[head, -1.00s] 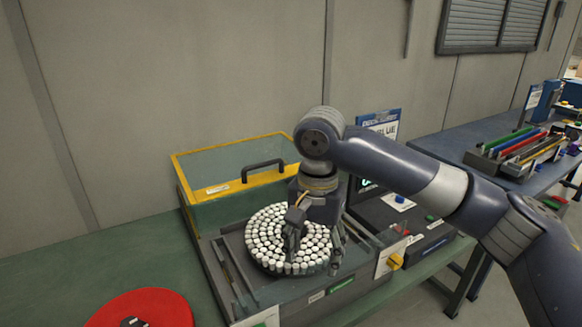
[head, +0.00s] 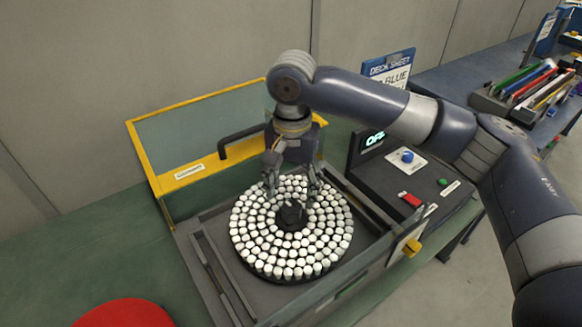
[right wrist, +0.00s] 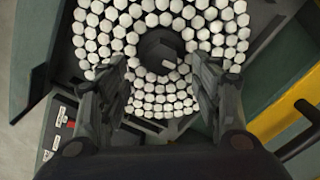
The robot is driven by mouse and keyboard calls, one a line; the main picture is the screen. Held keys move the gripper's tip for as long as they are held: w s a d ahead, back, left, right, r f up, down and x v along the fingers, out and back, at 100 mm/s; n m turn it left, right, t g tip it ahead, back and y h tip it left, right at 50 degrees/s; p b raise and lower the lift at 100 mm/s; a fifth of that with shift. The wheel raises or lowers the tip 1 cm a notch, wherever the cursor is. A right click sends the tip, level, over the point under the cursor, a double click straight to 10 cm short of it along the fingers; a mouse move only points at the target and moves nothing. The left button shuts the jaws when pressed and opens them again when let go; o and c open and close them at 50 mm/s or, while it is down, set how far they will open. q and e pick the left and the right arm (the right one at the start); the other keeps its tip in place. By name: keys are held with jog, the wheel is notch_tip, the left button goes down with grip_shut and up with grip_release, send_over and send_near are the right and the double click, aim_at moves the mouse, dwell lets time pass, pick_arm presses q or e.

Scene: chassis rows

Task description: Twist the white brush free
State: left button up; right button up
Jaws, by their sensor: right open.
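The white brush (head: 252,246) is a round disc of many white tufts around a dark central hub (head: 291,214). It lies flat in the grey tray of an open machine in the head view. In the right wrist view the brush (right wrist: 101,36) fills the upper middle, with its hub (right wrist: 160,50) near the centre. My right gripper (head: 292,190) is open above the back part of the brush, its fingers apart on either side and nothing between them. In the right wrist view the fingers frame the hub's near side. My left gripper is not in view.
A yellow-framed lid (head: 200,174) with a dark handle stands open behind the tray. A control box (head: 412,180) with a blue knob and red switch is at right. A red disc (head: 125,314) lies at lower left.

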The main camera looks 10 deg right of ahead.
aim_at(292, 206)
jog(key=f, duration=0.6)
jog(key=shift+w+p, duration=0.2)
jog(key=shift+p, duration=0.15)
jog(key=shift+f, duration=0.15)
jog(key=c, duration=1.3)
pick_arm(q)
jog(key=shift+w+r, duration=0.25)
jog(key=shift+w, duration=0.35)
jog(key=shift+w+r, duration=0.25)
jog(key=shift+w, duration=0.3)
pick_arm(e)
grip_shut()
